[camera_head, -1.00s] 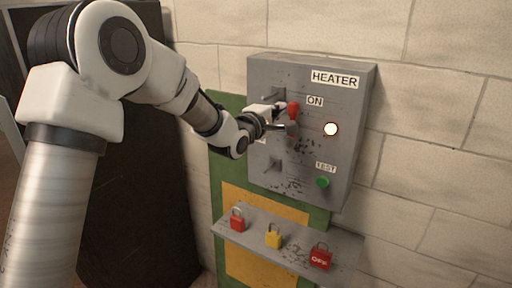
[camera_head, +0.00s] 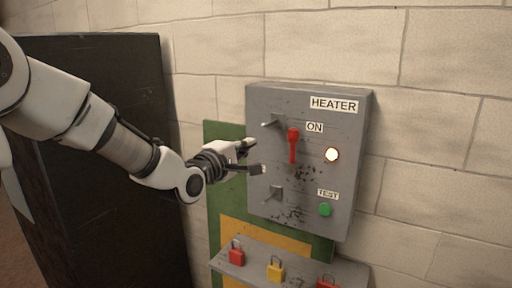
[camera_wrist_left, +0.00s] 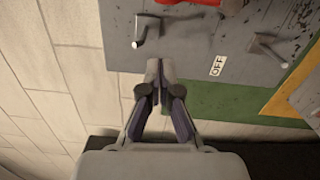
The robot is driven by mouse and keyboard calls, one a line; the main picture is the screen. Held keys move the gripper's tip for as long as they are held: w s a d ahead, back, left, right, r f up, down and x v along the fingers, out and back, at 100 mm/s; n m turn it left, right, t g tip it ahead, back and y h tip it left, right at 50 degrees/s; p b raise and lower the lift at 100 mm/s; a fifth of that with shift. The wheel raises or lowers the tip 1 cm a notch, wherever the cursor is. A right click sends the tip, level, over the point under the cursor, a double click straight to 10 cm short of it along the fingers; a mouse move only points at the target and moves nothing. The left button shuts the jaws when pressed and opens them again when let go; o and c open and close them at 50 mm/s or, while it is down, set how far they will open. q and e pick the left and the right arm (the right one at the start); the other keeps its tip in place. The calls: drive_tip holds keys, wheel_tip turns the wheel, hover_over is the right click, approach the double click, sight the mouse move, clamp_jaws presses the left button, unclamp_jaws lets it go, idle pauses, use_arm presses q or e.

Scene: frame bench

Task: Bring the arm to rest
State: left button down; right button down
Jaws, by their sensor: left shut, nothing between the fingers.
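My left gripper (camera_head: 253,157) is shut and empty, in front of the left edge of the grey heater box (camera_head: 345,190). In the left wrist view its fingertips (camera_wrist_left: 160,68) are together, apart from the box (camera_wrist_left: 190,50). The round lamp (camera_head: 332,155) is lit. My right gripper is not in view.
Grey pegs (camera_head: 274,122) stick out from the box. Below it, a shelf (camera_head: 345,270) holds red (camera_head: 237,252) and yellow (camera_head: 276,268) padlocks. A dark panel (camera_head: 110,120) stands at left. The brick wall to the right is clear.

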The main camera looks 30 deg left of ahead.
use_arm(q)
drive_tip(key=s+d+f+g, duration=0.1)
drive_tip(key=s+f+g, duration=0.15)
drive_tip(key=f, duration=0.95)
drive_tip(key=s+d+f+m+g, duration=0.1)
drive_tip(key=s+f+g, duration=0.15)
drive_tip(key=f, duration=1.05)
drive_tip(key=s+d+f+g, duration=0.1)
drive_tip(key=s+f+g, duration=0.15)
drive_tip(key=f, duration=0.95)
drive_tip(key=s+d+f+m+g+y, duration=0.15)
drive_tip(key=s+f+m+g, duration=0.35)
drive_tip(key=s+f, duration=1.05)
drive_tip(key=s+f+m+g, duration=0.2)
drive_tip(key=s+m+g, duration=0.3)
drive_tip(key=s+m, duration=0.6)
drive_tip(key=s, duration=0.3)
drive_tip(key=shift+s+a+f+y, duration=0.15)
drive_tip(key=shift+s+f+y, duration=0.15)
drive_tip(key=shift+f+y, duration=0.05)
